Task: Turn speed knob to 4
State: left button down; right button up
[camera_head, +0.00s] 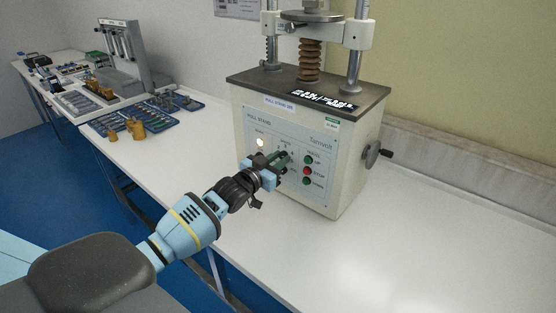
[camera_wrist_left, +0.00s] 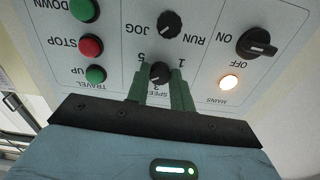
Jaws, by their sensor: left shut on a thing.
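The speed knob (camera_wrist_left: 160,70) is a small black knob on the grey front panel of the pull stand (camera_head: 352,150). The wrist view shows the panel upside down. The numbers 1, 3 and 5 are readable around the knob; I cannot tell exactly where its pointer stands. My left gripper (camera_head: 279,160) is at the panel, its green fingers shut on the knob from both sides, as the left wrist view also shows (camera_wrist_left: 159,76). In the head view the gripper hides the knob. My right gripper is not in view.
A black run/jog knob (camera_wrist_left: 169,24), a mains switch (camera_wrist_left: 257,43), a lit mains lamp (camera_wrist_left: 229,82) and a red stop button (camera_wrist_left: 90,46) between green buttons are close by. A crank (camera_head: 374,153) sticks out on the right side. The white table (camera_head: 420,235) is clear in front.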

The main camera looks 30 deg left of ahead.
pick_arm(q)
jog(key=c, duration=1.2)
grip_release()
jog(key=shift+s, duration=0.1)
jog(key=s, duration=0.7)
jog(key=shift+s+a, duration=0.3)
